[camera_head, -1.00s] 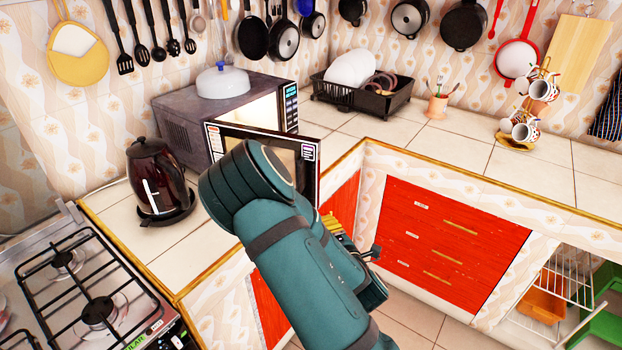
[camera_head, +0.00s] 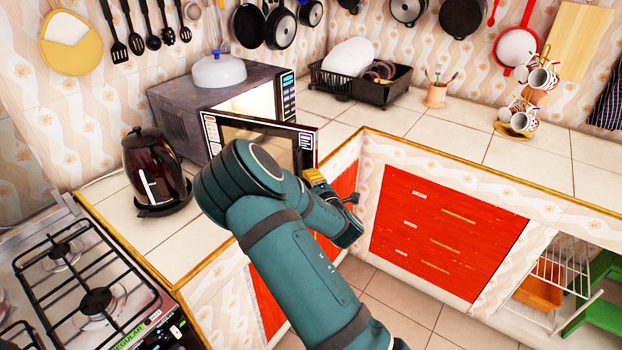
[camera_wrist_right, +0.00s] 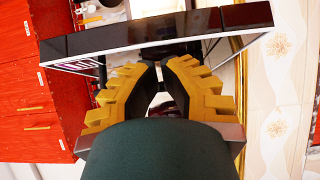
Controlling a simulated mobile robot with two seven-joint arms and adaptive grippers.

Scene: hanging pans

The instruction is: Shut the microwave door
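The microwave (camera_head: 178,112) is a dark grey box on the corner counter. Its door (camera_head: 212,131) stands open, swung out toward me, with the lit cavity (camera_head: 255,103) visible behind it. My right arm covers the lower middle of the door in the head view. My right gripper (camera_head: 318,181), with yellow fingers, is at the door's lower right. In the right wrist view, the gripper's fingers (camera_wrist_right: 160,72) converge almost together just below the door's dark edge (camera_wrist_right: 160,36). I see nothing held between them; contact with the door is unclear. My left gripper is out of view.
A dark red kettle (camera_head: 153,170) stands left of the door, near the gas stove (camera_head: 85,285). A black dish rack (camera_head: 385,92) stands to the right. The counter (camera_head: 440,135) before it is clear.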

